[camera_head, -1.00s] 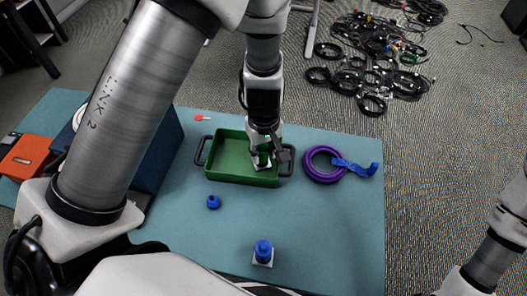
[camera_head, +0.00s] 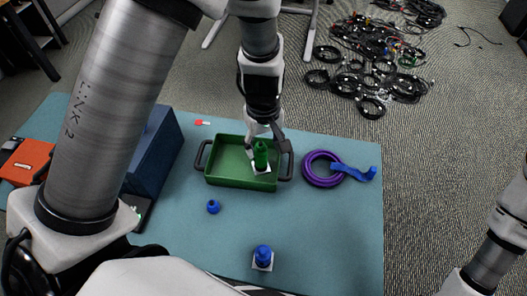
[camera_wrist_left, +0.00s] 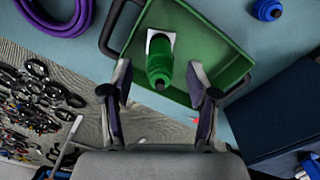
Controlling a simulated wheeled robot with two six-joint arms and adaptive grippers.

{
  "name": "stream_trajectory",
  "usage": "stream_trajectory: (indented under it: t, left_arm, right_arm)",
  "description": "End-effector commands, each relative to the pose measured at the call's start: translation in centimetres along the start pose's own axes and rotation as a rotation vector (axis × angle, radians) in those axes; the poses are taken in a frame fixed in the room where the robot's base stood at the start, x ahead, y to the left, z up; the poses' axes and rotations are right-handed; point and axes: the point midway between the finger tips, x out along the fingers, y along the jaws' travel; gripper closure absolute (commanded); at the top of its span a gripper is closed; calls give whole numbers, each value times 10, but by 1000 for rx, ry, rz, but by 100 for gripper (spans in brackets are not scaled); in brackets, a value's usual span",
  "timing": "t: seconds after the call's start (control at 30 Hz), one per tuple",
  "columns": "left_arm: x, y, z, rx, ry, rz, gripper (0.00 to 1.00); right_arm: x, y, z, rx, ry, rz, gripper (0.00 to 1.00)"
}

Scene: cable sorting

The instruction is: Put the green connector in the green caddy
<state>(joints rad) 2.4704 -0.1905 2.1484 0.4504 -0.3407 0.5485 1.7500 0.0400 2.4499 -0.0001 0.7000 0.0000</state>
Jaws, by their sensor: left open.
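The green connector (camera_head: 260,155) stands upright on its white base inside the green caddy (camera_head: 225,168), toward the caddy's right side. In the left wrist view the connector (camera_wrist_left: 160,60) lies between and just beyond the fingertips, with the caddy (camera_wrist_left: 215,52) around it. My left gripper (camera_head: 268,136) is open above the caddy's far right part, with a gap on each side of the connector. My right gripper is out of view; only part of that arm shows at the lower right.
A purple coiled cable (camera_head: 309,176) with a blue strap (camera_head: 357,172) lies right of the caddy. A small blue part (camera_head: 213,207) and a blue connector (camera_head: 263,255) stand in front. A dark blue box (camera_head: 157,150) stands left. The table's right front is clear.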

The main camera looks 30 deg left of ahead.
Motion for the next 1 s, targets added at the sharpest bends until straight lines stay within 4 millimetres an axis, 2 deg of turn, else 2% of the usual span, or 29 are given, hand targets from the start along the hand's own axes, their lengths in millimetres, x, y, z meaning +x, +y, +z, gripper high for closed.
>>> stream_trajectory:
  t: [0.03,0.1,0.2,0.3,1.0]
  left_arm:
    - [-17,1,-1,2,4,4,40]
    - [-34,1,-1,2,3,4,40]
    - [-54,0,0,1,2,3,40]
    - [-66,0,0,0,1,1,40]
    - [-69,0,0,0,-2,-1,40]
  right_arm:
    - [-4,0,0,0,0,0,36]
    - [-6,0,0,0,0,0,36]
    - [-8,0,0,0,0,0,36]
    - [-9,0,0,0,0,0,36]
    - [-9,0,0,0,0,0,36]
